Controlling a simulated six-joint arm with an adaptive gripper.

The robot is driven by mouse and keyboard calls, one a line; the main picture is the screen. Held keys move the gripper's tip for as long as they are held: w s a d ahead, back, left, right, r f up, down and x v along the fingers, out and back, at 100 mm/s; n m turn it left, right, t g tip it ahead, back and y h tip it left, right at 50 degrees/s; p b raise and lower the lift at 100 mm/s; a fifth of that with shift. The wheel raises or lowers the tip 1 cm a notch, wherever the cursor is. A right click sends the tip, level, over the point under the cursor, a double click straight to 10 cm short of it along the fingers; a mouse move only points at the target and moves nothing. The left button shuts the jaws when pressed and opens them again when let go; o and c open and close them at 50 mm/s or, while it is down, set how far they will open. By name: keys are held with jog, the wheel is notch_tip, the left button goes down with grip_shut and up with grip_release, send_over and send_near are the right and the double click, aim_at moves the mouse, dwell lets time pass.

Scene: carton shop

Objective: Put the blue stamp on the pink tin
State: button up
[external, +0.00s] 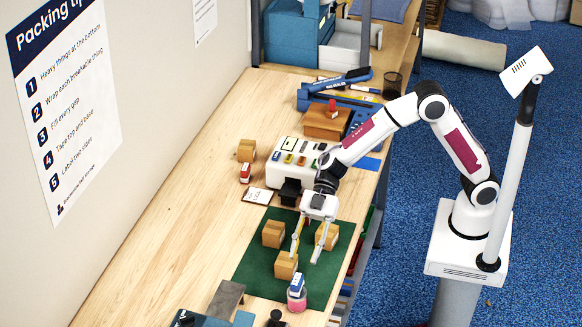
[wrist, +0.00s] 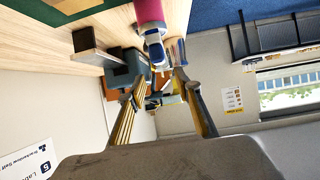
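The pink tin (external: 297,303) stands near the front end of the green mat. The blue stamp (external: 297,284), blue and white, stands upright on top of the tin. In the wrist view the stamp (wrist: 157,53) shows with its base against the pink tin (wrist: 150,14), beyond my fingertips. My gripper (external: 304,259) is above the mat, behind and above the stamp, with its fingers spread and nothing between them. In the wrist view my gripper (wrist: 160,82) also shows open, its fingertips apart from the stamp.
Wooden blocks (external: 273,234) (external: 327,236) (external: 286,265) stand on the green mat (external: 250,270) around my gripper. A white box (external: 300,152) stands behind.

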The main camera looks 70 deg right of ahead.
jog(key=w+d+r+m+t+h, duration=0.3)
jog(key=w+d+r+m+t, duration=0.2)
jog(key=w+d+r+t, duration=0.65)
jog(key=s+d+r+m+h, duration=0.2)
jog(key=d+m+h, duration=0.1)
jog(key=d, duration=0.7)
jog(key=s+d+r+m+h, duration=0.2)
jog(key=d+r+m+h, duration=0.1)
jog(key=d, duration=0.8)
jog(key=s+d+f+m+g+h, duration=0.1)
jog(key=s+d+f+m+h, duration=0.1)
jog(key=s+d, duration=0.45)
jog(key=s+d+f+m+g+h, duration=0.1)
jog(key=s+d+f+m+h, duration=0.15)
jog(key=s+d, duration=0.4)
jog(key=s+f+m+g, duration=0.1)
jog(key=s+f+g, duration=0.1)
jog(key=s, duration=0.7)
jog(key=s+a+f+m+g+y, duration=0.1)
jog(key=s+f, duration=0.3)
jog(key=s, duration=0.5)
jog(key=shift+f+g, duration=0.2)
jog(key=shift+g, duration=0.45)
